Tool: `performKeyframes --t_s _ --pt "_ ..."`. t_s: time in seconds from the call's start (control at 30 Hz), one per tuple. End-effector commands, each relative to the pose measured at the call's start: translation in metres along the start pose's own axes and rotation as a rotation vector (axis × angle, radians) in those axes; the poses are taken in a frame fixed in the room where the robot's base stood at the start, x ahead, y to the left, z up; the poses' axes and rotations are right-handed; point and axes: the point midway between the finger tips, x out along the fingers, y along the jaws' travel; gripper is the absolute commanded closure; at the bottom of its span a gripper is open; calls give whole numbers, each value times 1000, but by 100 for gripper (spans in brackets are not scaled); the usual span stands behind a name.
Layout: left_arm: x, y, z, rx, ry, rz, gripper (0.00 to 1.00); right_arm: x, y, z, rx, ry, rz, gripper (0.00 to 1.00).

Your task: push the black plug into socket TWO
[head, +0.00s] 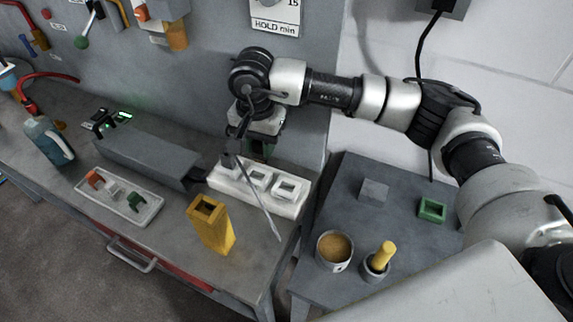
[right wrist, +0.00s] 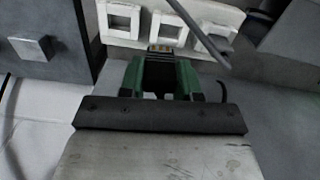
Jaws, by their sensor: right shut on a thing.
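My right gripper (head: 258,150) hangs above the back edge of the white socket strip (head: 257,198). In the right wrist view its green-sided fingers (right wrist: 165,78) are shut on a dark piece with gold-coloured contacts (right wrist: 162,48), which I take to be the black plug. The strip shows a middle socket (head: 259,179), a right socket (head: 288,188) and a partly covered left one. In the right wrist view the contacts lie at the near edge of the middle socket (right wrist: 168,29); I cannot tell their height above it. No socket numbers are legible. My left gripper is not in view.
A thin grey rod (head: 262,208) slants across the strip. A grey box (head: 150,157), a tray (head: 105,204) of small coloured pieces and a yellow holder (head: 211,225) stand left. The side table (head: 335,210) holds a cup, a green frame and a grey block.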

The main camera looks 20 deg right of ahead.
Motion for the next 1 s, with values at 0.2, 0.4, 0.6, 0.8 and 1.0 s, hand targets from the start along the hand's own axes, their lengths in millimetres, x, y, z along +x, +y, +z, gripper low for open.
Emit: performKeyframes --t_s 0.2,0.4,0.6,0.8,1.0 --pt "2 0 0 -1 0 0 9 -7 -17 -4 87 2 1 91" --pt "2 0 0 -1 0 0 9 -7 -17 -4 91 1 1 91" --pt "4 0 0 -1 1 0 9 -7 -17 -4 90 2 0 91" --pt "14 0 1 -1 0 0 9 -4 -17 -4 89 2 0 91" --pt "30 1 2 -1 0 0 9 15 -17 -4 89 1 1 91"
